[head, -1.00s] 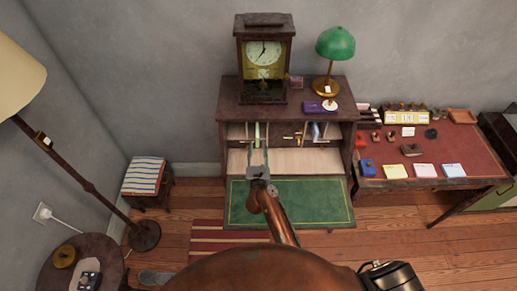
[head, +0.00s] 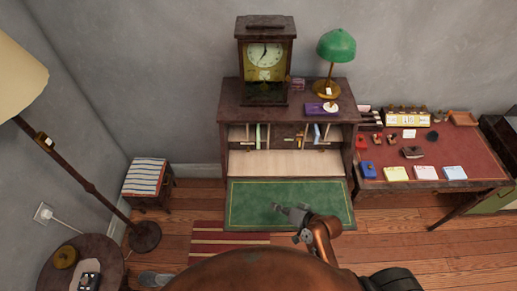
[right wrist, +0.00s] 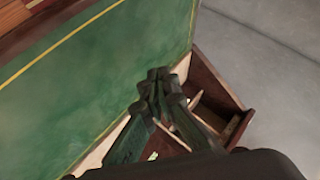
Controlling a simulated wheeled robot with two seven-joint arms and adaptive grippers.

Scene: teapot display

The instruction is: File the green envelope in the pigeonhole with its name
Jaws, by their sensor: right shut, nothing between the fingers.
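The green envelope (head: 258,136) stands upright among the pigeonholes on the left side of the open desk (head: 237,158). A pale green bit low in the right wrist view may be it, but I cannot be sure. The names on the pigeonholes are too small to read. My right gripper (head: 281,208) is over the green writing flap (head: 245,205), well in front of the pigeonholes and apart from the envelope. Its fingers (right wrist: 158,78) are shut and empty. My left gripper is out of view.
A clock (head: 265,60), a green lamp (head: 336,46) and a purple box (head: 315,108) stand on the desk top. A red-topped table (head: 470,150) with pads and small items is at right. The flap is otherwise clear.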

